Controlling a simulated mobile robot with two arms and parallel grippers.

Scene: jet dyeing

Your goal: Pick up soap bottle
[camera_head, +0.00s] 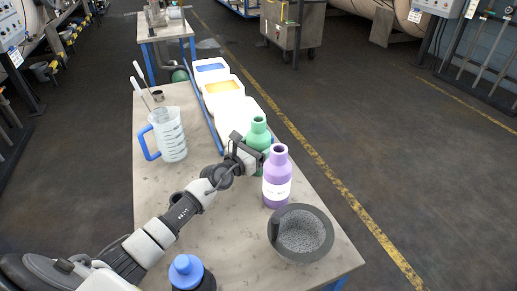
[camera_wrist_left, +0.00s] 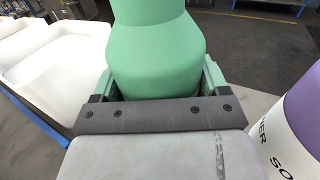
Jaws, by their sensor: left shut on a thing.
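A green bottle (camera_head: 259,132) stands upright on the table (camera_head: 215,235), just behind a purple bottle (camera_head: 277,168) with a white label. My left gripper (camera_head: 252,155) reaches in from the left and is shut around the green bottle. In the left wrist view the green bottle (camera_wrist_left: 155,55) sits between the two fingers. The purple bottle (camera_wrist_left: 300,115) is close by at the right there, with only part of its label lettering showing. I cannot read a label on the green bottle. My right gripper is not in view.
White trays (camera_head: 222,88) line the right side behind the bottles. A measuring jug (camera_head: 168,135) with a blue handle stands left. A dark bottle with a blue cap (camera_head: 187,270) is in front.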

